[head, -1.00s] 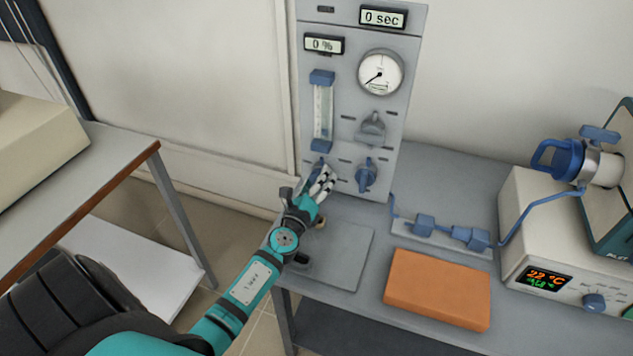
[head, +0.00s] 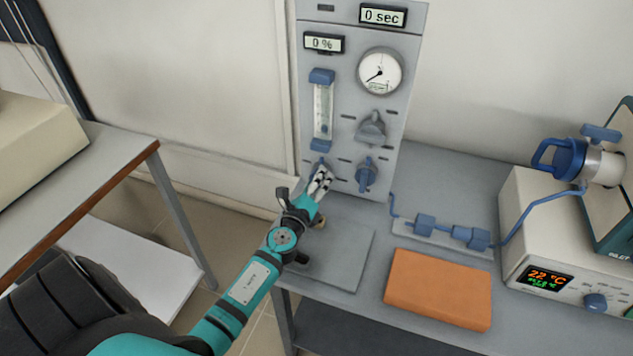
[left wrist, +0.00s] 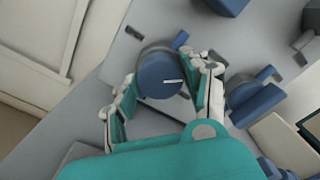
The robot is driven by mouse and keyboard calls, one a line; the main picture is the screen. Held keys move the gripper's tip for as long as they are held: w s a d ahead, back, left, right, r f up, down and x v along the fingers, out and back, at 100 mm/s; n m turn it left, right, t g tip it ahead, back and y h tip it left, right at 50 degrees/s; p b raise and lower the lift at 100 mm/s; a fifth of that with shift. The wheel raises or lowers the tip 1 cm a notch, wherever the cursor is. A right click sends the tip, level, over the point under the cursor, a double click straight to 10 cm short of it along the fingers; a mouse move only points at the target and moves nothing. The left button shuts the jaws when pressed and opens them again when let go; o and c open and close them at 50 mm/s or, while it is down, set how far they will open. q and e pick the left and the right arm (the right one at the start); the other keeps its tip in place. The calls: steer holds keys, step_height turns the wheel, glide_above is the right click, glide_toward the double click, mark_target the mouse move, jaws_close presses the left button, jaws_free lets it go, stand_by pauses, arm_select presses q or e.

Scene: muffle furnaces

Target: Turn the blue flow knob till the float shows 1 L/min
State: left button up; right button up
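The blue flow knob (head: 318,166) sits low on the left of the grey gas panel (head: 345,178), below the clear flow tube (head: 323,110). The float's height in the tube is too small to read. My left gripper (head: 321,178) is at this knob, hiding part of it in the head view. In the left wrist view the round blue knob (left wrist: 160,75), with a white mark pointing right, lies between the two fingers of my left gripper (left wrist: 165,82). The fingers appear to touch it on both sides. My right gripper is not in view.
A second blue knob (head: 366,174) is close on the right, and a grey knob (head: 372,128) is above it. An orange block (head: 438,288), blue fittings (head: 470,237) and a furnace (head: 550,235) stand on the bench to the right. Another table (head: 100,165) is at left.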

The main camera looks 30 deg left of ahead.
arm_select(q)
steer(key=o, duration=0.3)
steer(key=shift+o, duration=0.2)
steer(key=v, duration=1.2)
